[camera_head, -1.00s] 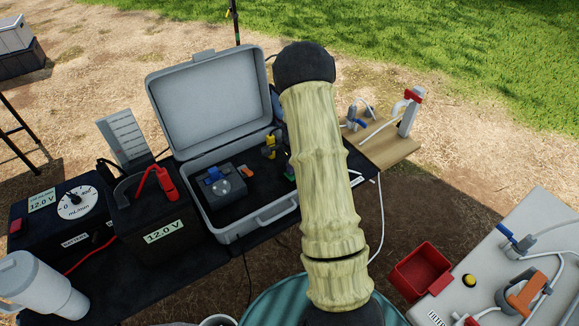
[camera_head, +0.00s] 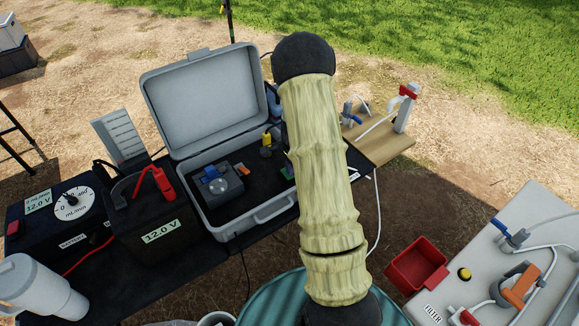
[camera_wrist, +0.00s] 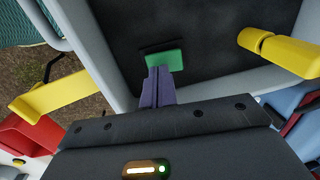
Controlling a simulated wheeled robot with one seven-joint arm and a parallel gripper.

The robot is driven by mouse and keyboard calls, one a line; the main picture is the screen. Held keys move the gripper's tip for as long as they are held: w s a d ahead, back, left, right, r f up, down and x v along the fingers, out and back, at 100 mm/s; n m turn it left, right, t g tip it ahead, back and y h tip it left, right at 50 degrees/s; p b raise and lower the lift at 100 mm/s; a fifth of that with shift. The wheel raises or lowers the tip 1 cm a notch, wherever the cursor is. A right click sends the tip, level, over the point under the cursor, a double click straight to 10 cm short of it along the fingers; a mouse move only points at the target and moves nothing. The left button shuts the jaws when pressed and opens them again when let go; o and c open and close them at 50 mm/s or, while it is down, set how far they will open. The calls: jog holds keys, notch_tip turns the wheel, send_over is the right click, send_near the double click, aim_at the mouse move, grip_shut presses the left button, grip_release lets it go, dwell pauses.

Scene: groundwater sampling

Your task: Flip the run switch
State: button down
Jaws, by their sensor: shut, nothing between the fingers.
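A small green piece (camera_wrist: 165,60), which looks like the run switch, stands out from a dark slot in the black panel (camera_wrist: 205,50) in the wrist view. In the head view the green piece (camera_head: 287,172) shows at the left edge of my arm, inside the open grey case (camera_head: 262,222). My gripper (camera_wrist: 157,72) has its purple fingers shut together and empty. The fingertips meet the lower edge of the green piece in the picture; I cannot tell whether they touch. In the head view my arm hides the gripper.
A yellow handle-like part (camera_wrist: 280,50) lies right of the fingers, another yellow bar (camera_wrist: 62,93) left. The case lid (camera_head: 205,98) stands open. A black battery (camera_head: 155,215) is left of the case; a red bin (camera_head: 415,268) and grey table (camera_head: 520,230) are right.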

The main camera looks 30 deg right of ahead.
notch_tip(320, 180, up, 13)
jog(key=s, duration=0.1)
jog(key=shift+s+p, duration=0.25)
jog(key=shift+p, duration=0.15)
jog(key=shift+w+r+t+p, duration=0.15)
jog(key=shift+w+t+p, duration=0.05)
jog(key=shift+t+p, duration=0.3)
jog(key=shift+a, duration=0.1)
dwell(0.3)
jog(key=w+f, duration=0.1)
jog(key=f, duration=0.3)
jog(key=f+p, duration=0.1)
jog(key=f, duration=0.4)
jog(key=w+f, duration=0.1)
jog(key=f, duration=0.3)
jog(key=shift+w+a+f+p, duration=0.15)
jog(key=shift+w+f+p, duration=0.2)
jog(key=shift+f+p, duration=0.05)
jog(key=shift+w+f+g, duration=0.15)
jog(key=shift+f+g, duration=0.1)
jog(key=shift+g, duration=0.15)
jog(key=shift+f, duration=0.1)
jog(key=shift+s, duration=0.25)
